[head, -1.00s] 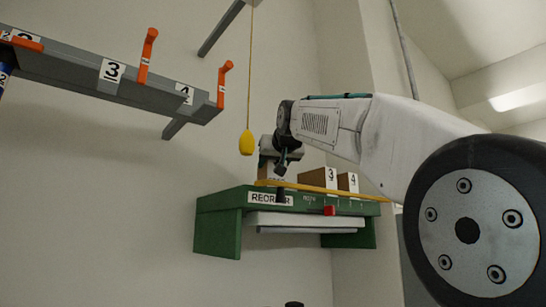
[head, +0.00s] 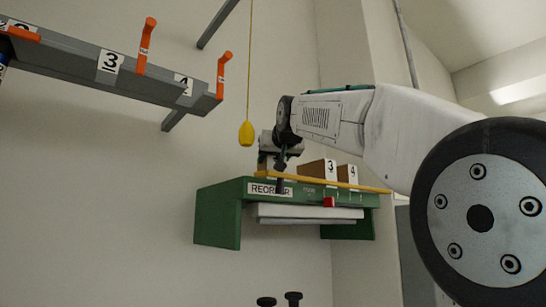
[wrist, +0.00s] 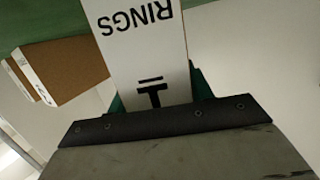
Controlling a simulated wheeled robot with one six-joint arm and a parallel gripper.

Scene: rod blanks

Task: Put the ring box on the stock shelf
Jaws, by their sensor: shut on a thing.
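The ring box (wrist: 140,40) shows in the wrist view as a white face marked RINGS, upside down there. My gripper (head: 281,168) is shut on it; the wrist view shows a dark gripper edge (wrist: 165,118) across the box's near end. In the head view, a brown part of the box (head: 263,162) shows beside the gripper, mostly hidden by it. The green stock shelf (head: 218,215) is on the wall, with a REORDER label on its front. The box is at the left part of the shelf top, behind a yellow bar (head: 330,183); I cannot tell whether it touches the shelf.
Brown boxes marked 3 (head: 316,172) and 4 (head: 347,175) stand on the shelf to the right. A yellow weight (head: 246,134) hangs on a cord just left of my wrist. A grey rail (head: 120,75) with orange hooks is at the upper left.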

